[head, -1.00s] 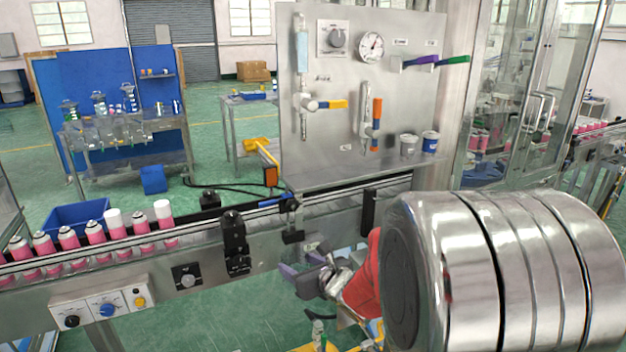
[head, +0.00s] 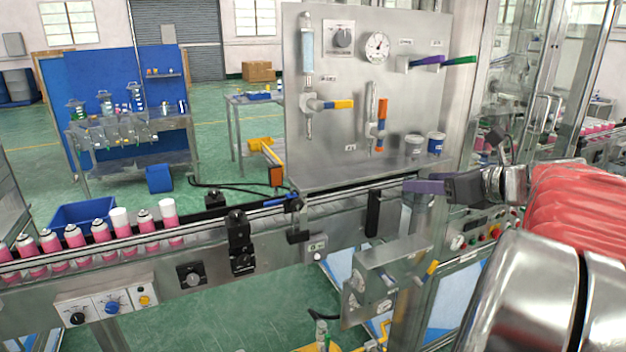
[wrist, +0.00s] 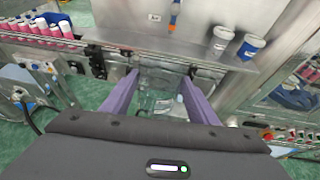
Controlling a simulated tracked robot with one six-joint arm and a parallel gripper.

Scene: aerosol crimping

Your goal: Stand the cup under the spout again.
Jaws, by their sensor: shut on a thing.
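My gripper (head: 424,187) is at the right of the bench, below the shelf edge and in front of it. Its purple fingers are shut on a grey, partly see-through cup (head: 421,203), which hangs below the near finger in the head view. The held cup also shows between the fingers in the wrist view (wrist: 160,96), but its outline is hard to make out. One spout with a yellow handle (head: 342,104) is on the upright steel panel. Another, with an orange handle (head: 382,112), points down to its right. The shelf under both spouts is bare.
The conveyor (head: 270,222) with pink cans runs in front. A steel box (head: 390,257) with a yellow lever is below my gripper. The shelf's left and middle (head: 340,176) are free.

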